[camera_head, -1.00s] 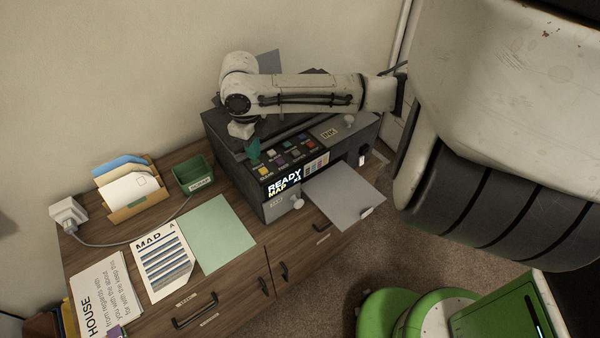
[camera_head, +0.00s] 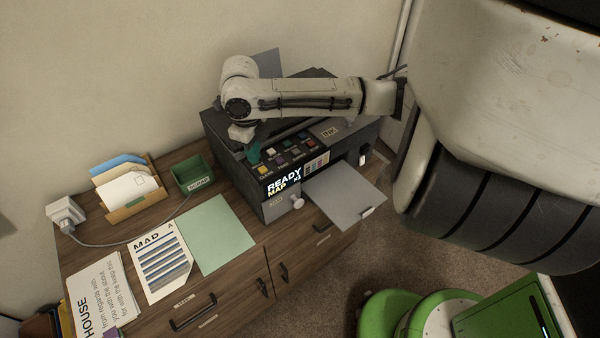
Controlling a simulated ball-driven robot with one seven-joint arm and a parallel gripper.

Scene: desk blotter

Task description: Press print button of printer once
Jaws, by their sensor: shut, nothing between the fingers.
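The dark grey printer (camera_head: 225,147) stands on the wooden cabinet. Its sloped top panel holds several coloured buttons (camera_head: 296,152) with labels too small to read surely, so I cannot tell which is print. The front display (camera_head: 284,187) reads "READY" and "MAP", with a small count beside it. My gripper (camera_head: 254,156) has green fingers, is shut and empty, and points down at the left end of the button panel, close to a yellow button (camera_head: 262,168). I cannot tell if it touches anything. My arm hides part of the printer's top.
A grey output tray (camera_head: 345,195) sticks out of the printer's front and looks empty. Left of the printer are a green scrap bin (camera_head: 192,176), a green sheet (camera_head: 217,235), a "MAP" sheet (camera_head: 163,266), a paper holder (camera_head: 130,190) and a "HOUSE" sheet (camera_head: 98,295).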

